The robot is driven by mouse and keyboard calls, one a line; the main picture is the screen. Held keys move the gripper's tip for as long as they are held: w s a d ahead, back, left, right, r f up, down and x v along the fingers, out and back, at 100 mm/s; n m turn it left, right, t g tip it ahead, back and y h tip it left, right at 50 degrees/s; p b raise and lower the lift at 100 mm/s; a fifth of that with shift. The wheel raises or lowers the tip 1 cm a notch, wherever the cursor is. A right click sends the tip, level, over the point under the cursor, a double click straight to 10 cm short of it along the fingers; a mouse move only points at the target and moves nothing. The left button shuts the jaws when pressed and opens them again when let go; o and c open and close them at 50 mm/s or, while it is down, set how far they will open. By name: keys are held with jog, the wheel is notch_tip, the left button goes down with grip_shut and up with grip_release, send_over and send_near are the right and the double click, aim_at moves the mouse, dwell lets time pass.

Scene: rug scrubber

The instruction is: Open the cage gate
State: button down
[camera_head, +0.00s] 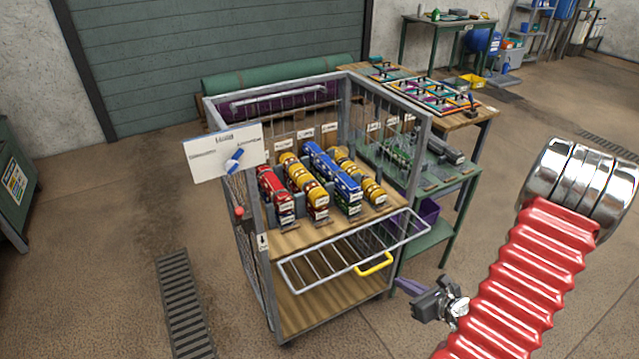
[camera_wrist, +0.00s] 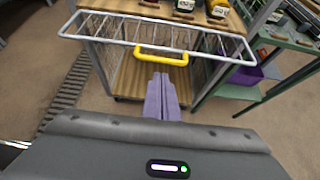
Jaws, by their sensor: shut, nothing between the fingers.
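The cage (camera_head: 347,100) is a grey metal-framed trolley with mesh sides and a wooden shelf. Its gate (camera_head: 318,262) is a frame of grey bars at the front, at shelf height. It lies out and down from the front, leaving the space above the shelf uncovered. A yellow handle (camera_head: 374,264) sits on its outer bar; the handle also shows in the wrist view (camera_wrist: 161,58). My gripper (camera_head: 402,284) has purple fingers, shut and empty. In the wrist view the fingers (camera_wrist: 162,84) point toward the handle and appear just below it; whether they touch it is unclear.
Red, yellow and blue rolls (camera_head: 320,170) stand on the cage shelf. A white sign (camera_head: 222,152) hangs at the left front post. A green table (camera_head: 432,165) stands close to the cage's right side. Floor in front and left is clear, with a drain grate (camera_head: 183,305).

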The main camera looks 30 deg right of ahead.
jog(key=s+a+r+n+g+y, duration=0.3)
jog(key=a+r+n+g, duration=0.15)
jog(key=a+n, duration=0.45)
jog(key=s+a+r+n+g+y, duration=0.25)
jog(key=a+r+n+g, duration=0.2)
jog(key=a+n, duration=0.5)
jog(key=a+r+n+t+h, duration=0.1)
jog(key=a+r+n+h, duration=0.1)
jog(key=a+r+n, duration=0.2)
jog(key=a+r+n+t+h, duration=0.1)
jog(key=a+r+n+h, duration=0.1)
jog(key=a+r+n, duration=0.2)
jog(key=a+r+n+h, duration=0.2)
jog(key=a+r+n, duration=0.3)
jog(key=r+n, duration=0.4)
notch_tip(320, 180, up, 6)
jog(key=shift+s+f+t, duration=0.15)
jog(key=shift+f+t, duration=0.05)
jog(key=shift+t, duration=0.2)
